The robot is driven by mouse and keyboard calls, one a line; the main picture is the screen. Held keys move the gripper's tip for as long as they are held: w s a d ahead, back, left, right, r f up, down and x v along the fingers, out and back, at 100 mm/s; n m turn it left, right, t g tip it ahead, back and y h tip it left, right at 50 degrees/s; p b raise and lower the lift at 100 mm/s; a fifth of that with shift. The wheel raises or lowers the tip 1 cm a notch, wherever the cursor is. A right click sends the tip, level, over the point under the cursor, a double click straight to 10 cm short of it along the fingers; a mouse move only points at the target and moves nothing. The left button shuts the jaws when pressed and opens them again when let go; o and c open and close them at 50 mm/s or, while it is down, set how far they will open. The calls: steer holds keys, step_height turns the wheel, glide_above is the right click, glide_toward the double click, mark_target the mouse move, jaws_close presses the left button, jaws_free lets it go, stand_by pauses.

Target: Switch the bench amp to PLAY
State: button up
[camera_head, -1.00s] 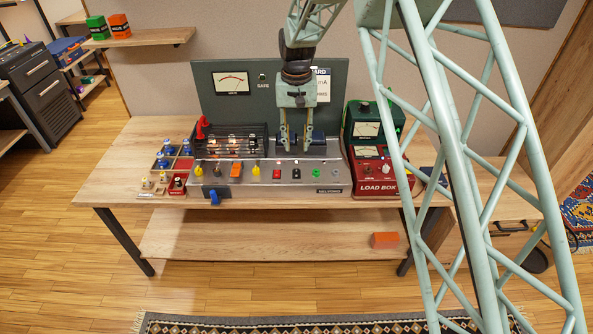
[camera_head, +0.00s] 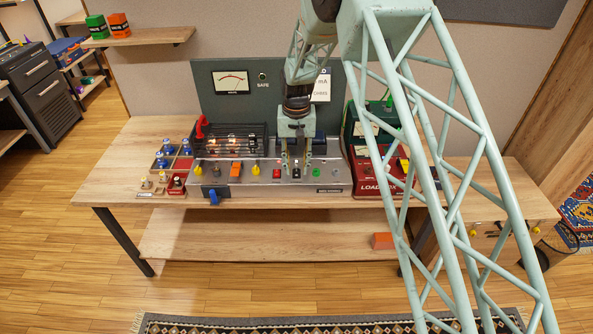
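The bench amp (camera_head: 225,189) stands on the table with a sloped grey panel along its front edge. The panel carries a row of controls: a yellow knob (camera_head: 255,169), an orange control (camera_head: 236,168), a red one (camera_head: 276,173), a black one (camera_head: 296,173) and a green one (camera_head: 316,172). Their labels are too small to read, and I cannot tell which is set to PLAY. My gripper (camera_head: 296,165) points down over the panel, its two fingers apart with nothing visibly held. The fingertips are just above or beside the black control; contact is unclear.
The red load box (camera_head: 368,178) stands right of the amp, partly behind my arm. Small tubes in a tray (camera_head: 160,172) sit on the left, and a wire cage (camera_head: 250,130) covers glowing tubes. An upright panel with a meter (camera_head: 231,82) stands behind.

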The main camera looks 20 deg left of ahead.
steer(key=shift+f, duration=0.8)
steer(key=c, duration=0.9)
steer(key=shift+o, duration=0.2)
steer(key=shift+w+a+g+h+p, duration=0.1)
steer(key=shift+w+g+h+p, duration=0.15)
steer(key=shift+g+p, duration=0.55)
steer(key=shift+w+a+g+h+p, duration=0.15)
steer(key=shift+g+h+p, duration=0.1)
steer(key=shift+g+p, duration=0.55)
steer(key=shift+d, duration=0.1)
steer(key=o, duration=0.9)
steer(key=shift+c, duration=0.2)
steer(key=shift+r, duration=0.2)
